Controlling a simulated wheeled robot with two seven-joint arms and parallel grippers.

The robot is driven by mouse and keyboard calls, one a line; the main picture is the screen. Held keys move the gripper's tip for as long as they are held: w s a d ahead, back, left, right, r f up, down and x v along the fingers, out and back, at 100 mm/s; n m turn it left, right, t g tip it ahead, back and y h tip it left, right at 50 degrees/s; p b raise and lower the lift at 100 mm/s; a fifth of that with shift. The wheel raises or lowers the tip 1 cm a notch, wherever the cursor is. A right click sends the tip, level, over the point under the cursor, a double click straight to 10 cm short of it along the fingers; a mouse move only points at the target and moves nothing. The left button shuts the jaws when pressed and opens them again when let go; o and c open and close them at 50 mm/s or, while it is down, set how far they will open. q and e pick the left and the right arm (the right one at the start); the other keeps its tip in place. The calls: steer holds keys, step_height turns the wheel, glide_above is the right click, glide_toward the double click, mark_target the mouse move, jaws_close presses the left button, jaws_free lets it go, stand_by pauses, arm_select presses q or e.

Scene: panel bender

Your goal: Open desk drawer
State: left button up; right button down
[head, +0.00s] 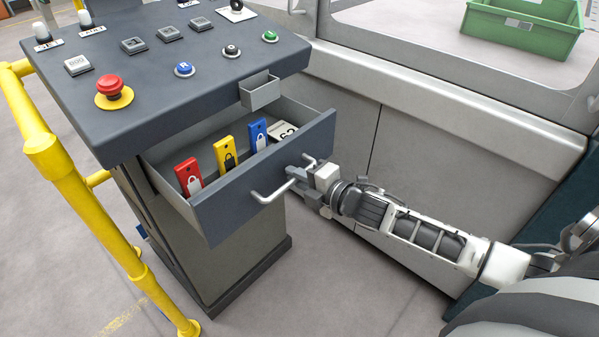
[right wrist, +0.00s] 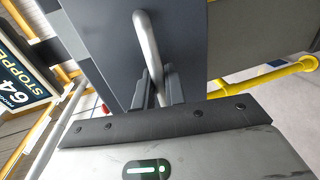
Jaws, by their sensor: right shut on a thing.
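The grey desk drawer (head: 262,179) stands pulled out from under the control desk top (head: 170,62) in the head view. Inside it lie a red tag (head: 188,176), a yellow tag (head: 225,155), a blue tag (head: 258,135) and a pale numbered item (head: 283,130). A bar handle (head: 272,194) is on the drawer front. My right gripper (head: 303,178) is shut on the handle near its right part. In the right wrist view the handle (right wrist: 146,45) runs down between the fingers (right wrist: 158,88). My left gripper is not in view.
Yellow railing (head: 65,180) stands left of the desk. A red emergency button (head: 110,87) and several other buttons are on the desk top. A grey machine panel (head: 430,150) stands close behind my right arm. A green crate (head: 522,28) is at the back right.

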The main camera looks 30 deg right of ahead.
steer(key=c, duration=1.5)
jaws_free()
steer(key=shift+c, duration=0.2)
steer(key=v, duration=1.6)
steer(key=shift+d+f, duration=0.1)
steer(key=s+a+f+m+g+h, duration=0.1)
steer(key=s+a+f+m+g, duration=0.1)
steer(key=a+f+m, duration=0.5)
steer(key=s+a+f+m+g, duration=0.2)
steer(key=s+a+f+m, duration=0.2)
steer(key=a+m, duration=0.5)
step_height(320, 180, down, 3)
steer(key=m, duration=0.3)
steer(key=shift+s+a+g+h, duration=0.2)
steer(key=shift+g+h, duration=0.1)
steer(key=shift+h, duration=0.1)
